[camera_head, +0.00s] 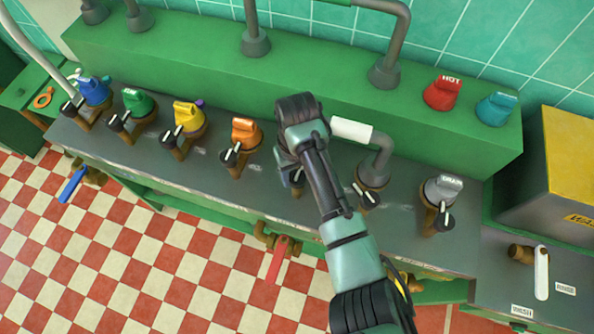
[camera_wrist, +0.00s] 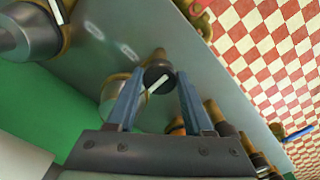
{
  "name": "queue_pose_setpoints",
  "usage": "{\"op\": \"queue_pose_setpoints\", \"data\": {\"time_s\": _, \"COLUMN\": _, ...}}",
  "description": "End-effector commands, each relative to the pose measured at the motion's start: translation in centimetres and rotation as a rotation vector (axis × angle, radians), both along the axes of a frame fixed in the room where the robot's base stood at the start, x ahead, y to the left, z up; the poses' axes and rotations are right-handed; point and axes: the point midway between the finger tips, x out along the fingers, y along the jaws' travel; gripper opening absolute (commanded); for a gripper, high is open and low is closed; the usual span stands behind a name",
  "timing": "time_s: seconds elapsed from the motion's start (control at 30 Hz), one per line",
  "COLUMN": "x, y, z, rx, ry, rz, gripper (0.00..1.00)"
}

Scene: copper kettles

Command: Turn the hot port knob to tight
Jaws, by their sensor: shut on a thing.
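A black knob with a white pointer line (camera_wrist: 157,80) sits between my gripper's two blue fingers (camera_wrist: 159,88) in the wrist view, and my gripper is shut on it. The knob stands on the side of a rounded port body (camera_wrist: 113,96). In the head view my arm hides most of this port, and only a little of the knob (camera_head: 298,180) shows. I see no readable label on this port. A red cap marked HOT (camera_head: 443,93) stands on the green ledge at the right, apart from my gripper.
Blue (camera_head: 94,90), green (camera_head: 139,103), yellow (camera_head: 188,117) and orange (camera_head: 245,131) capped ports stand to the left, each with a black knob. A grey pipe (camera_head: 377,165) and a grey capped port (camera_head: 441,189) stand to the right. A teal cap (camera_head: 496,108) is on the ledge.

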Motion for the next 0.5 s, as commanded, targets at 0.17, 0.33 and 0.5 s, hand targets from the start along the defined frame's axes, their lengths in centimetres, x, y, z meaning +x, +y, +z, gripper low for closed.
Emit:
{"op": "queue_pose_setpoints", "data": {"time_s": 0.17, "x": -0.01, "y": 0.01, "z": -0.02, "rx": 0.001, "ry": 0.0, "rz": -0.004, "gripper": 0.0}}
{"op": "queue_pose_setpoints", "data": {"time_s": 0.33, "x": 0.01, "y": 0.01, "z": -0.01, "rx": 0.001, "ry": -0.001, "rz": -0.003, "gripper": 0.71}}
{"op": "queue_pose_setpoints", "data": {"time_s": 0.5, "x": 0.02, "y": 0.01, "z": 0.0, "rx": 0.001, "ry": -0.001, "rz": -0.002, "gripper": 0.81}}
